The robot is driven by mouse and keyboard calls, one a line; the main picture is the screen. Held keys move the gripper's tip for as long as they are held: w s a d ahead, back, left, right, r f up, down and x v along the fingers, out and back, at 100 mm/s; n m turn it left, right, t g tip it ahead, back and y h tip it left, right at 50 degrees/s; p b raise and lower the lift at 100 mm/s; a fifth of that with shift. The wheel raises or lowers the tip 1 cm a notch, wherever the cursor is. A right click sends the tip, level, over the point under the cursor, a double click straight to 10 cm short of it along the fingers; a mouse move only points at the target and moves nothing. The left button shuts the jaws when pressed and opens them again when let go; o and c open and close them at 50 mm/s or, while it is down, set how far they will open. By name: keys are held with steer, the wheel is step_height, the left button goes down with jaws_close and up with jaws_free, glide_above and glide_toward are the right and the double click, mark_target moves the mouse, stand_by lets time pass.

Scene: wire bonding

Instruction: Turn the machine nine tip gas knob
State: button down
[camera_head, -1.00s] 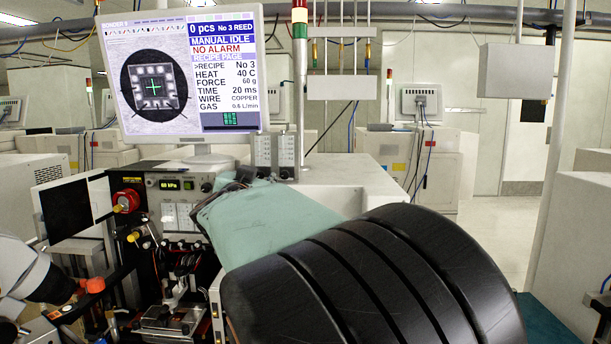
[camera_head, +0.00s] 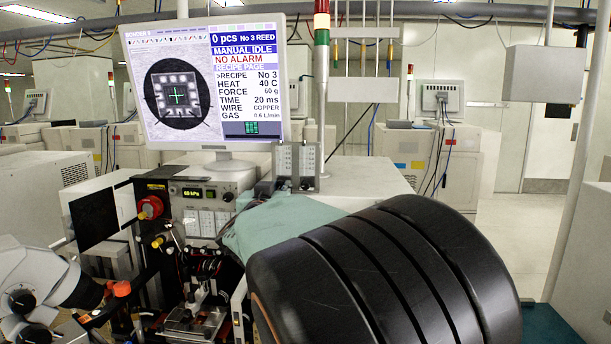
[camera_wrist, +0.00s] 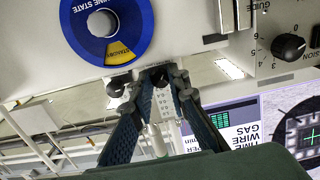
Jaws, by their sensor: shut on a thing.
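In the wrist view two small black knobs sit side by side under a white panel edge. My gripper (camera_wrist: 158,80) has its two blue-grey fingers on either side of the right-hand knob (camera_wrist: 159,72), shut on it. The other knob (camera_wrist: 119,84) is just left of the fingers. A pale scaled strip (camera_wrist: 163,104) shows between the fingers. In the head view my gripper (camera_head: 262,192) is small and partly hidden by my arm, close to a pair of grey flow meters (camera_head: 296,164). I cannot read any label naming the tip gas knob.
A monitor (camera_head: 208,85) stands behind, showing no alarm and gas 0.6 L/min. In the wrist view a blue machine-state disc (camera_wrist: 75,25) and a black dial (camera_wrist: 288,46) are near the fingers.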

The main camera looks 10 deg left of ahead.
steer(key=shift+r+n+p, duration=0.5)
steer(key=shift+n+p, duration=0.3)
steer(key=shift+p, duration=0.35)
steer(key=c, duration=1.9)
jaws_free()
steer(key=shift+f, duration=0.1)
steer(key=shift+o, duration=0.3)
steer(key=shift+f, duration=0.15)
steer(key=shift+s, duration=0.1)
steer(key=s, duration=1.1)
steer(key=shift+s+d, duration=0.3)
steer(key=shift+s, duration=0.1)
steer(key=shift+d, duration=0.1)
